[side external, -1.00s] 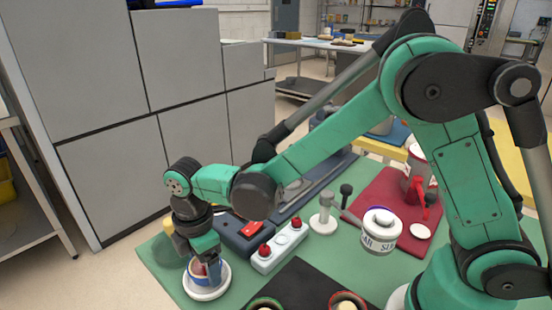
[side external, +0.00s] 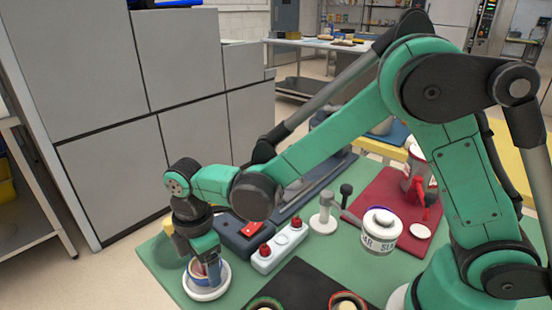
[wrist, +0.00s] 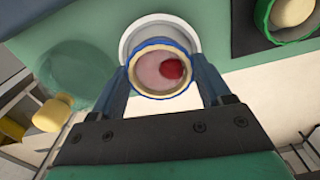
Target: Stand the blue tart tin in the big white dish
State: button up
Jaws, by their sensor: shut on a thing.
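The blue tart tin (wrist: 160,96) has a blue outside, a pale rim, a pinkish filling and a red round piece on top. My gripper (wrist: 160,72) is shut on it, one finger on each side. The big white dish (wrist: 128,38) shows around the far side of the tin in the wrist view. In the side view, the tin (side external: 205,274) is upright within the outline of the white dish (side external: 207,295), under my gripper (side external: 206,264). I cannot tell whether the tin's base touches the dish.
A see-through green dome (wrist: 80,75) with a yellow knob (wrist: 50,113) stands beside the dish. A white block with red knobs (side external: 279,249) and a dark box (side external: 240,236) are close by. A black mat (side external: 300,285) holds other tins. A white jar (side external: 381,232) stands further right.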

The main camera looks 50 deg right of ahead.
jog(key=shift+f, duration=0.55)
jog(key=o, duration=1)
jog(key=shift+r, duration=5.5)
jog(key=s+d+m+t, duration=0.2)
jog(key=d+m, duration=0.2)
jog(key=m, duration=0.1)
jog(key=s+d+m+t, duration=0.2)
jog(key=d+m, duration=0.3)
jog(key=m, duration=0.1)
jog(key=s+d+m+t, duration=0.2)
jog(key=d+m+t, duration=0.1)
jog(key=d+m, duration=0.2)
jog(key=shift+s+d+r, duration=0.15)
jog(key=shift+s+r, duration=0.2)
jog(key=shift+s, duration=0.05)
